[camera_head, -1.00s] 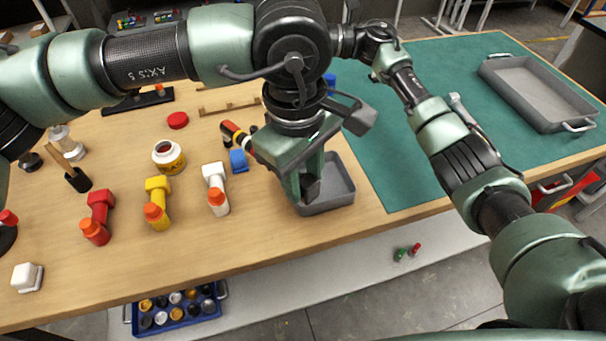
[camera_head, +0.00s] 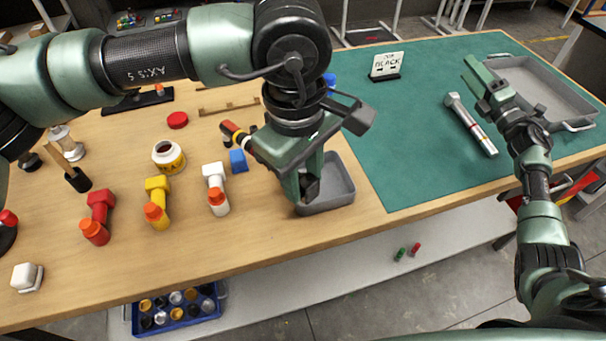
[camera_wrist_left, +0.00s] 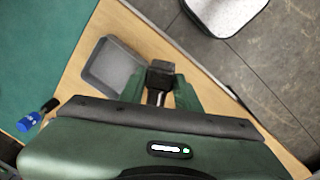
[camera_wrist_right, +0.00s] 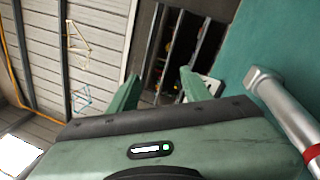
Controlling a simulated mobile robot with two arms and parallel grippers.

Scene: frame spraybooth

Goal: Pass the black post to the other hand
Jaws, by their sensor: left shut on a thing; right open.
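My left gripper (camera_head: 303,190) is shut on the black post (camera_wrist_left: 161,70). The post's black square head shows between the fingers in the left wrist view, with a shiny shaft below it. In the head view the left gripper hangs over or beside the small grey tray (camera_head: 340,196) near the table's front edge, and hides most of the post. My right gripper (camera_head: 478,77) is open and empty, above the green mat (camera_head: 410,150) near the large grey tray. The right wrist view shows the space between its fingers (camera_wrist_right: 165,95) free of any held thing.
A silver tool with a red band (camera_head: 471,125) lies on the mat. The large grey tray (camera_head: 572,112) is at the right. Red (camera_head: 98,217), yellow (camera_head: 157,203) and white (camera_head: 216,188) pieces with orange caps stand left. A jar (camera_head: 168,157) is behind them. The mat's front is clear.

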